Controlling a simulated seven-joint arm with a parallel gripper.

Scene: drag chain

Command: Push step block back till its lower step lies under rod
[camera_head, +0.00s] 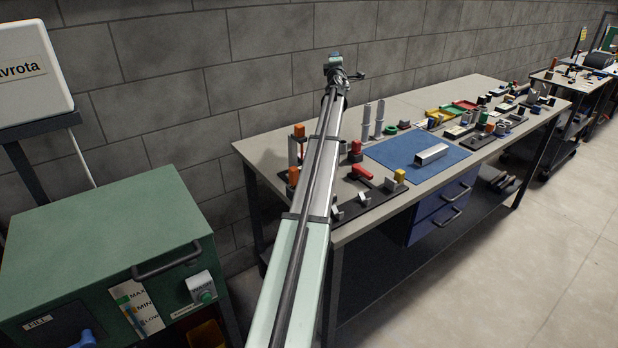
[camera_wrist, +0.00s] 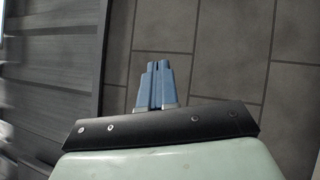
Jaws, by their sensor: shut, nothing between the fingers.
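My gripper (camera_wrist: 156,66) shows in the wrist view with its two blue fingers shut together and nothing between them. Grey jointed slabs lie behind it, and it touches no object there. In the head view my arm reaches up and away across the left part of the workbench (camera_head: 415,110), its far end high in front of the wall. I cannot make out the step block or the rod for certain. Orange-topped parts (camera_head: 299,131) stand close left of my arm, which hides part of that end of the bench. The wrist view shows neither task object.
A blue mat (camera_head: 400,152) carries a silver bar (camera_head: 431,154). Two grey posts (camera_head: 366,121) stand behind it. A red-handled tool (camera_head: 362,171) and yellow block (camera_head: 400,176) are near the front left edge. Many small parts crowd the right end. A green cabinet (camera_head: 100,235) stands left.

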